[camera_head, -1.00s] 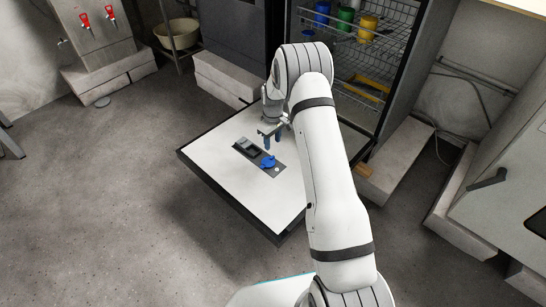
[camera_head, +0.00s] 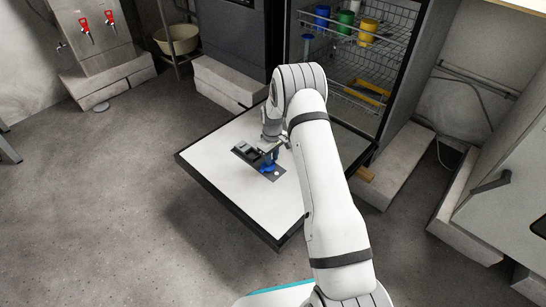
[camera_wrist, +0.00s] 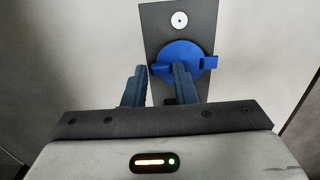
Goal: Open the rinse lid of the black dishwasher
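The rinse lid is a round blue cap (camera_wrist: 185,52) with tabs at its sides, set in a dark dispenser panel (camera_wrist: 153,18) on the inside of the lowered dishwasher door. In the head view the cap (camera_head: 267,170) shows just below my fingers, partly covered. My gripper (camera_wrist: 159,69) is open, its two blue-grey fingers apart. Its right fingertip overlaps the cap's lower edge in the wrist view, and the left tab lies between the fingertips. Whether the fingers touch the cap, I cannot tell. The cap appears seated in the panel.
The dishwasher door (camera_head: 225,187) lies lowered with a white inner face. Behind it, wire racks (camera_head: 345,55) hold a blue, a green and a yellow cup. Concrete blocks (camera_head: 385,165) stand to the right. The floor at left is clear.

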